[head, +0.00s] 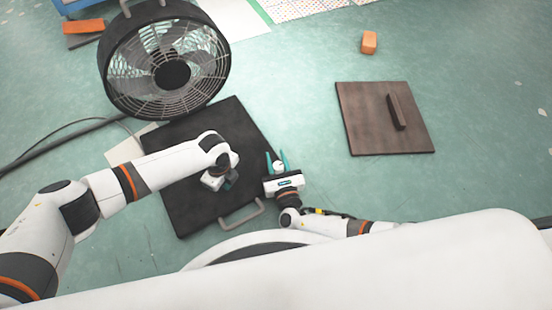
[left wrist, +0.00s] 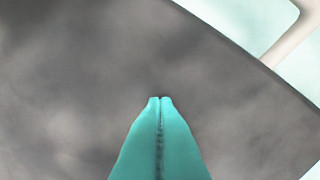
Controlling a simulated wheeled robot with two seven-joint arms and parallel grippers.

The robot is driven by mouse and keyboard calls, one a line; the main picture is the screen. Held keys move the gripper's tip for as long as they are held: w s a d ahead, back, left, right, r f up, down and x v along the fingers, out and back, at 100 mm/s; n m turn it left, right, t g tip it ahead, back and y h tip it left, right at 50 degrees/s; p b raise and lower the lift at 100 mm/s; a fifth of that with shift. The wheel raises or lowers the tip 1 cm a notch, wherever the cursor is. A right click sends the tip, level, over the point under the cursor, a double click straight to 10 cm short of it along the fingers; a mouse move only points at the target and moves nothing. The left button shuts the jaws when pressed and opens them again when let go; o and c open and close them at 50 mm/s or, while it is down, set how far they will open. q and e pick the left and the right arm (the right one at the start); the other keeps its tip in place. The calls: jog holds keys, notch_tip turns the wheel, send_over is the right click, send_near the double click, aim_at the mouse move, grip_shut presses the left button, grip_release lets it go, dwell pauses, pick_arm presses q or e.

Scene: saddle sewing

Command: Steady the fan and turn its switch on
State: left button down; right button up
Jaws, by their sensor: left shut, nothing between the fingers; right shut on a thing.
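The fan (head: 172,75), round with a black housing and grille, stands at the upper left of the head view. I cannot make out its switch. My left gripper (head: 222,181) is below and right of the fan, over a dark flat panel (head: 185,215). In the left wrist view its teal fingers (left wrist: 160,98) are shut together and empty above the dark panel surface (left wrist: 70,70). My right gripper (head: 278,162) is at the panel's right edge, its teal fingers pointing up the picture around a small white thing (head: 278,166), whose nature I cannot tell. Neither gripper touches the fan.
A grey handle (head: 242,214) is on the panel's lower edge. A brown board (head: 365,125) with a raised bar (head: 397,112) lies to the right, with an orange block (head: 369,42) beyond it. A dark cable (head: 60,148) runs left of the panel. Green floor is clear between the panel and the brown board.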

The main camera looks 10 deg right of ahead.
pick_arm(q)
jog(key=shift+s+a+f, duration=0.15)
jog(key=shift+f, duration=0.1)
pick_arm(e)
jog(key=o, duration=1)
jog(key=shift+c, duration=0.2)
notch_tip(320, 180, up, 10)
pick_arm(q)
notch_tip(320, 180, up, 5)
jog(key=p, duration=0.5)
jog(key=shift+r, duration=0.2)
pick_arm(e)
notch_tip(320, 180, up, 5)
jog(key=shift+r, duration=0.15)
